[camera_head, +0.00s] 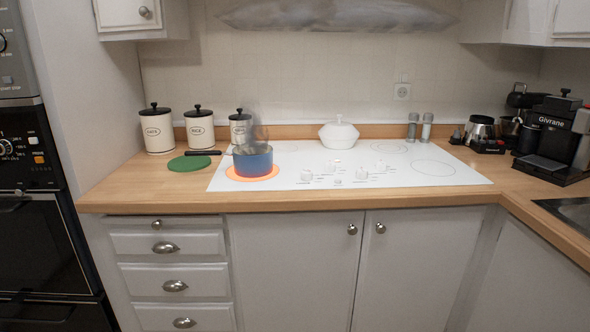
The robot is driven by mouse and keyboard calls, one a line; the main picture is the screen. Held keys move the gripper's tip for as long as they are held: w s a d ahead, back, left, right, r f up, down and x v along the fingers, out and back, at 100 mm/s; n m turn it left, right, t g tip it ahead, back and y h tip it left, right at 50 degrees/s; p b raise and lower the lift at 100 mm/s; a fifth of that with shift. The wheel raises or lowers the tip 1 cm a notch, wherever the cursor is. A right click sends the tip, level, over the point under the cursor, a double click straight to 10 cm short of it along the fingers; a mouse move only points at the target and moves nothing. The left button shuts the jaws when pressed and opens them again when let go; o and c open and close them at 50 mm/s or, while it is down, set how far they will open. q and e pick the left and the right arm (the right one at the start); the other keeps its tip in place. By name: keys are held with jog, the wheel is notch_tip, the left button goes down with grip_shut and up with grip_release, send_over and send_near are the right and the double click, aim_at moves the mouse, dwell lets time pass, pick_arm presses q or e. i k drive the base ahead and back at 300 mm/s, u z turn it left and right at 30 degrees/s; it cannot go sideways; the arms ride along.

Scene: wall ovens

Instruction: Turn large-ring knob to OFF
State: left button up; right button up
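A white cooktop (400,178) is set into the wooden counter. Several small white knobs sit near its middle, among them a front-left knob (306,176), a front-centre knob (337,182) and a front-right knob (361,173). Their markings are too small to read, so I cannot tell which one belongs to the large ring or how each is turned. The front-left ring (268,176) glows orange. A blue pot (252,162) stands on it with its dark handle pointing left and vapour above. Neither of my grippers is in view.
A white lidded dish (339,134) stands at the cooktop's back. A green round board (189,163) lies left of the pot, partly under its handle. Canisters (158,130) stand at the back left. A coffee machine (550,140) is at the right. The cooktop's right front is clear.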

aim_at(306, 175)
jog(key=u, duration=0.5)
jog(key=i, duration=0.7)
jog(key=u, duration=0.3)
